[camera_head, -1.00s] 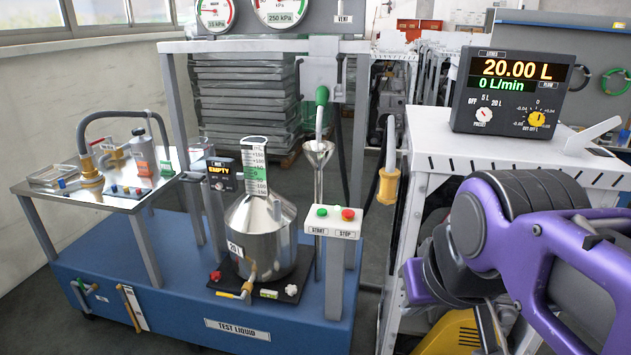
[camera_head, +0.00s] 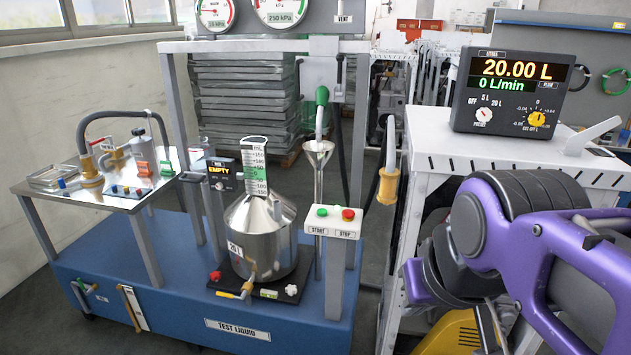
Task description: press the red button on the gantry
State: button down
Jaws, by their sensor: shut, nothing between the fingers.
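The red button (camera_head: 347,215) sits on the right of a white button box (camera_head: 333,226), above the label STOP. A green button (camera_head: 321,211) is to its left, above START. The box is fixed on a grey post at the right front of the gantry (camera_head: 178,100). My purple and dark arm fills the lower right of the head view, apart from the box and to its right. My gripper is not visible in this view.
A steel 20 L vessel (camera_head: 262,238) stands left of the button box on the blue base (camera_head: 190,290). A nozzle with a tan grip (camera_head: 388,185) hangs right of the box. The display unit (camera_head: 510,92) on the white cabinet (camera_head: 440,140) reads 20.00 L and 0 L/min.

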aim_at(347, 213)
jog(key=i+j+z, duration=0.1)
jog(key=i+j, duration=0.15)
jog(key=i+j+z, duration=0.1)
jog(key=j, duration=0.25)
jog(key=i+j+z, duration=0.15)
jog(key=i+j, duration=0.15)
jog(key=i+j+z, duration=0.1)
jog(key=j, duration=0.3)
jog(key=i+j+z, duration=0.1)
jog(key=i+j, duration=0.2)
jog(key=k+l+u, duration=0.1)
jog(key=l, duration=0.2)
jog(key=k+l+u, duration=0.15)
jog(key=k+l, duration=0.2)
jog(key=i+j+z, duration=0.15)
jog(key=j, duration=0.25)
jog(key=i+j+z, duration=0.1)
jog(key=i+j, duration=0.15)
jog(key=j, duration=0.15)
